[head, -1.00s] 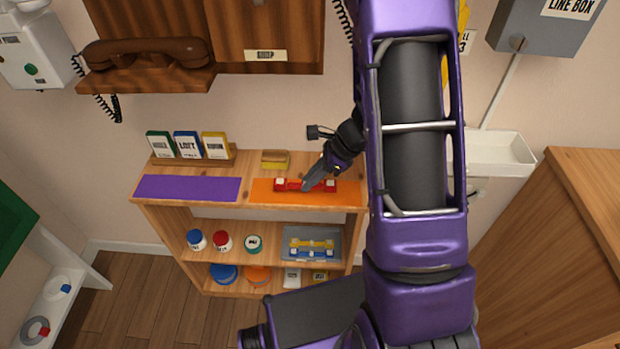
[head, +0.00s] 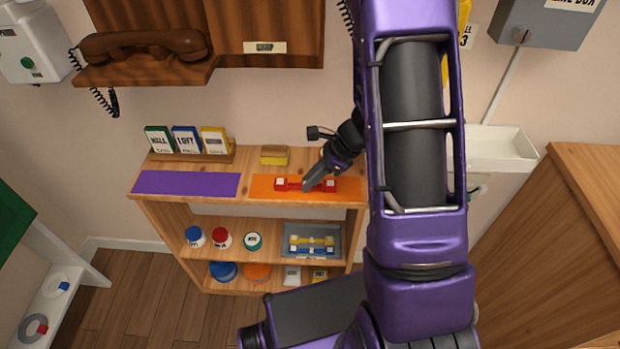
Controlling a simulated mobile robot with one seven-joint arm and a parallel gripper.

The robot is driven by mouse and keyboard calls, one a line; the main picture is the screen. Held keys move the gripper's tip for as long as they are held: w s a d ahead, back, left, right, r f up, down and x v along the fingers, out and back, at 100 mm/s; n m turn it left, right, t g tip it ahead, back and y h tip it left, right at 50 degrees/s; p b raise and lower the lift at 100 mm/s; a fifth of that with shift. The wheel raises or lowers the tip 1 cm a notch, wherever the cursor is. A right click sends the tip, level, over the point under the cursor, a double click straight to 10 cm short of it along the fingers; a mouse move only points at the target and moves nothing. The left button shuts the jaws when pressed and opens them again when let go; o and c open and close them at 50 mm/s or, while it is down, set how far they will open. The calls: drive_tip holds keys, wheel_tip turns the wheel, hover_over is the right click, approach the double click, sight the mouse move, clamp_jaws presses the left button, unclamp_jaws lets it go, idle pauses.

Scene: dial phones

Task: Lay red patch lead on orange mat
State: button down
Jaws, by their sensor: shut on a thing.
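The red patch lead (head: 327,187) is a short red bar with pale blocks near its ends. It is at the orange mat (head: 262,193) on the right part of the shelf top. My gripper (head: 306,185) reaches in from the upper right and is shut on the middle of the lead. The lead lies level along the mat; whether it touches the mat or hangs just above it I cannot tell. My fingers hide part of its middle.
A purple mat (head: 185,184) lies left of the orange one. Behind stand a rack of labelled cards (head: 187,141) and a small yellow block (head: 274,154). Below, a grey tray (head: 289,250) holds yellow and blue leads, beside several round pots. A white bin (head: 510,145) is at right.

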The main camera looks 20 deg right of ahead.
drive_tip(key=c, duration=0.7)
unclamp_jaws()
drive_tip(key=shift+c, duration=0.2)
drive_tip(key=shift+r, duration=0.1)
drive_tip(key=p+v, duration=0.3)
drive_tip(key=v, duration=0.9)
